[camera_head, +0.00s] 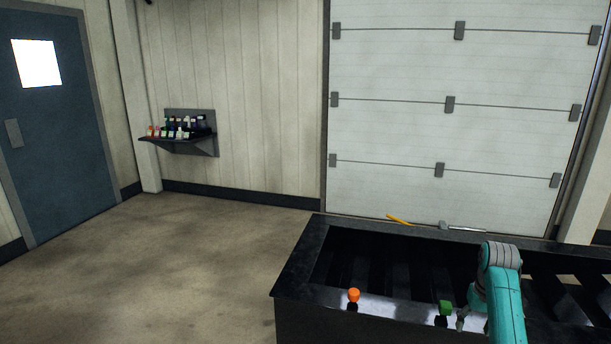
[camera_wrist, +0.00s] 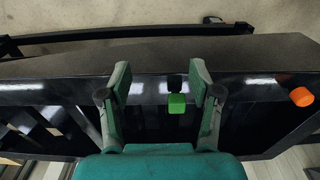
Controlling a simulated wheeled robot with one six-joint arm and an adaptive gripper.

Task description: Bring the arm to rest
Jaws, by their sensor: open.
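My teal arm (camera_head: 505,300) reaches in from the bottom right in the head view. My gripper (camera_head: 462,318) is low over the dark rack, partly hidden by the arm. In the wrist view my gripper (camera_wrist: 160,78) has its two fingers spread apart. A green-topped item (camera_head: 445,308) stands just left of the gripper in the head view; in the wrist view its green top (camera_wrist: 177,103) shows between the fingers, and I cannot tell whether it touches them. An orange-topped item (camera_head: 353,295) stands farther left on the rack.
The black rack (camera_head: 292,278) has slatted bays. A yellow stick (camera_head: 398,220) and a grey-headed tool (camera_head: 465,228) lie at its back edge. A wall shelf (camera_head: 208,144) holds several small bottles. A blue door (camera_head: 60,130) is at left. The floor (camera_head: 180,260) left of the rack is clear.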

